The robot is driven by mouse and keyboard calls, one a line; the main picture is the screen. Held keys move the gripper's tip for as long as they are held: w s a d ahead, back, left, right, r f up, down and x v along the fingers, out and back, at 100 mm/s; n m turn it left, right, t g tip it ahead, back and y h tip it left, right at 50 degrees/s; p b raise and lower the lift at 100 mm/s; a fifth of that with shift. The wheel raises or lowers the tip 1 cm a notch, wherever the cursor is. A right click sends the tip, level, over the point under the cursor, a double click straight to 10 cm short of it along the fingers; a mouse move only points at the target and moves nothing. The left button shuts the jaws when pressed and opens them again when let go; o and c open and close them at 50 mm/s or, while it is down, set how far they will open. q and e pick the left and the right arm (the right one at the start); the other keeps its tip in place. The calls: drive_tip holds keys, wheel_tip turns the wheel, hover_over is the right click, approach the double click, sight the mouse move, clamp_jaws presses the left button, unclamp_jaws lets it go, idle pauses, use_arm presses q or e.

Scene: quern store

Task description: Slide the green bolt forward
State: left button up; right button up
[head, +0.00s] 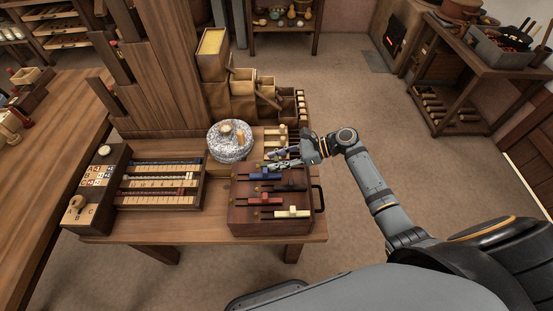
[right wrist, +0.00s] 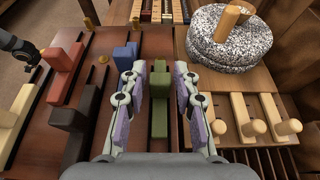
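The green bolt (right wrist: 160,98) lies in its track on the dark wooden bolt box (head: 242,219), with an upright block as its handle. My right gripper (right wrist: 159,72) is open, with one finger on each side of the green handle. Gaps show between the handle and both fingers. In the head view my right gripper (head: 273,160) is at the box's far edge and hides most of the green bolt. My left gripper does not show in the head view.
Beside the green bolt are a blue bolt (head: 267,173), a black bolt (head: 291,187), a red bolt (head: 266,199) and a cream bolt (head: 292,212). A stone quern (head: 229,148) stands behind the box. Wooden pegs (right wrist: 247,122) are near my right finger.

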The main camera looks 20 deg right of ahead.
drive_tip(key=shift+a, duration=0.15)
clamp_jaws()
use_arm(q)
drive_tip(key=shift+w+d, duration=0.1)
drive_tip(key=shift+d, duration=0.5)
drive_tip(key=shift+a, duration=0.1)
use_arm(e)
drive_tip(key=d+p, duration=0.1)
drive_tip(key=d, duration=0.1)
drive_tip(key=s+d+p, duration=0.1)
drive_tip(key=shift+d, duration=0.65)
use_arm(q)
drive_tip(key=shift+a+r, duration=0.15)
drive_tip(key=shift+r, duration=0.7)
use_arm(e)
drive_tip(key=shift+a, duration=0.1)
